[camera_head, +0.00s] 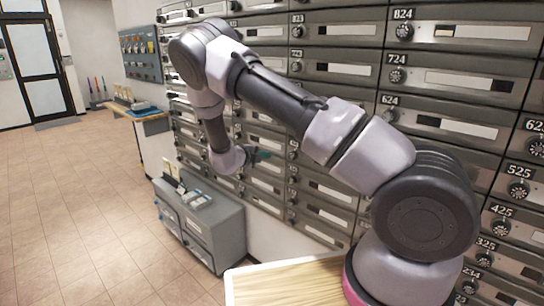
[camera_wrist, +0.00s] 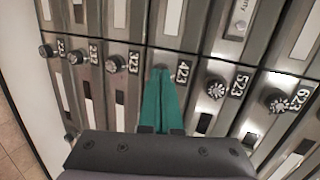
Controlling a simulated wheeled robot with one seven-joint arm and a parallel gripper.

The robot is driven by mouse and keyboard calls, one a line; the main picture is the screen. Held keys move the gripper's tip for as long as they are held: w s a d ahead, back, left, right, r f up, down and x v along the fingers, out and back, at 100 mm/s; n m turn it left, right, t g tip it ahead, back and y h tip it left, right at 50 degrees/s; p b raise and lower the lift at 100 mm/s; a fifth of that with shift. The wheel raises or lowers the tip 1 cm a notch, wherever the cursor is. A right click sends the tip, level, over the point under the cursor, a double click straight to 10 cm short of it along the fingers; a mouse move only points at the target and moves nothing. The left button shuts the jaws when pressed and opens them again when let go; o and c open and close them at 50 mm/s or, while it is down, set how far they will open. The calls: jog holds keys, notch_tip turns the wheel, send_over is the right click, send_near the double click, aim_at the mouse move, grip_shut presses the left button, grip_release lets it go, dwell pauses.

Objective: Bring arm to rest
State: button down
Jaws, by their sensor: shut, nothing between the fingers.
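My arm stretches out in front of the mailbox wall (camera_head: 465,78) in the head view, bent at the elbow with its forearm hanging down. My gripper is at the far end of the arm, mostly hidden behind the wrist, with a bit of teal finger (camera_head: 262,155) showing close to the mailbox fronts. In the wrist view my gripper (camera_wrist: 161,75) has its two teal fingers together with nothing between them. The fingertips point at the mailbox wall near the box labelled 423 (camera_wrist: 183,72). I cannot tell whether they touch it.
A grey cabinet (camera_head: 222,225) with small items on top stands below the mailboxes. A light wooden surface (camera_head: 285,287) lies at the front beside my arm base. A counter (camera_head: 150,114) and a glass door (camera_head: 38,65) are at the back left. The tiled floor (camera_head: 75,190) is open at left.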

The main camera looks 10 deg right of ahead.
notch_tip(320, 180, up, 17)
jog(key=a+n+y, duration=0.1)
jog(key=n+y, duration=0.5)
jog(key=y, duration=0.2)
jog(key=s+r+n+y, duration=0.55)
jog(key=s+r, duration=0.35)
jog(key=r, duration=0.4)
jog(key=s+d+r+n+y, duration=0.1)
jog(key=s+d+r+n, duration=0.15)
jog(key=s, duration=0.55)
jog(key=s+d+r+n, duration=0.1)
jog(key=s+r+n, duration=0.3)
jog(key=s, duration=0.3)
jog(key=s+d+f+n+g+h, duration=0.1)
jog(key=s+d+n, duration=0.1)
jog(key=s, duration=0.6)
jog(key=s+d+f+n+g, duration=0.1)
jog(key=s+d+n, duration=0.1)
jog(key=s, duration=0.5)
jog(key=shift+s+n+g+h, duration=0.3)
jog(key=shift+s+n+h, duration=0.1)
jog(key=shift+n, duration=0.4)
